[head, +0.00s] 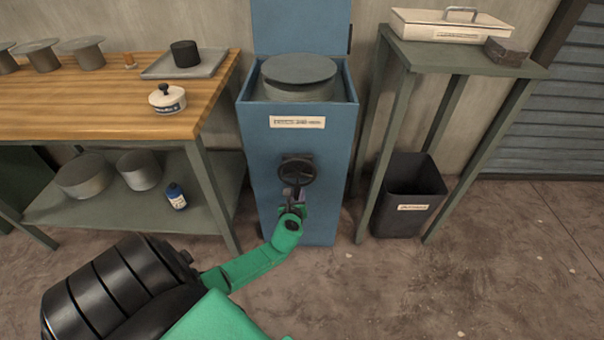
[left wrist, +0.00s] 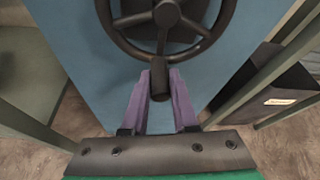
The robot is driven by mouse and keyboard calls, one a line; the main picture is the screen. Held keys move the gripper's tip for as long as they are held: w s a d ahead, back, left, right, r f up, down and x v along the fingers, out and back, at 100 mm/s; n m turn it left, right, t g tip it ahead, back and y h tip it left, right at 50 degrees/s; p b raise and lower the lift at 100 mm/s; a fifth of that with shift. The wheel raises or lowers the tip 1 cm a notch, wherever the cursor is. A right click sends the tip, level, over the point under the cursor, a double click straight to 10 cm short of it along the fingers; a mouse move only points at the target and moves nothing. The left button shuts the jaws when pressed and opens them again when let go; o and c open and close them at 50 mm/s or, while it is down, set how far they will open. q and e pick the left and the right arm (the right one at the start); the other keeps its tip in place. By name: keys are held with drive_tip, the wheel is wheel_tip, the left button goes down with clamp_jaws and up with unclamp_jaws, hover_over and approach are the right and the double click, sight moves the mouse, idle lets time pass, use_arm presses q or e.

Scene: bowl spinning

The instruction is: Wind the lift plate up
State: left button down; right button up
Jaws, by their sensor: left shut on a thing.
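A blue cabinet (head: 260,130) stands in the middle of the head view, with a round grey lift plate (head: 298,70) inside its open top. On its front is a black handwheel (head: 297,170); the wheel also fills the top of the left wrist view (left wrist: 212,32). A dark crank handle (left wrist: 160,80) sticks out from the wheel toward my wrist, at its lower side. My left gripper (head: 293,194) is at the bottom of the wheel. Its purple fingers (left wrist: 159,92) are shut on the handle, one on each side. My right gripper is not in view.
A wooden workbench (head: 60,105) stands to the left, with metal pots on top and on its lower shelf. A green stand (head: 470,62) with a white case (head: 450,25) is on the right, over a black bin (head: 408,195). Open concrete floor lies in front.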

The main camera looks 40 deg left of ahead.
use_arm(q)
drive_tip(key=s+a+r+m+g+y+p, duration=0.3)
drive_tip(key=m+y+p, duration=0.3)
drive_tip(key=m, duration=0.4)
drive_tip(key=shift+s+a+r+m+y+p, duration=0.35)
drive_tip(key=shift+a+r+p, duration=0.25)
drive_tip(key=shift+a+r, duration=0.2)
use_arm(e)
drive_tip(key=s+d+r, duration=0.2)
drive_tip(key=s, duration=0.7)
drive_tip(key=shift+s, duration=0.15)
use_arm(q)
drive_tip(key=shift+w, duration=0.1)
drive_tip(key=c, duration=0.7)
unclamp_jaws()
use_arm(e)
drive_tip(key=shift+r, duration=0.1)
use_arm(q)
drive_tip(key=p+v, duration=0.4)
drive_tip(key=v, duration=1)
drive_tip(key=shift+s+d+r+p, duration=0.15)
drive_tip(key=shift+s+d+p, duration=0.05)
drive_tip(key=shift+p, duration=0.1)
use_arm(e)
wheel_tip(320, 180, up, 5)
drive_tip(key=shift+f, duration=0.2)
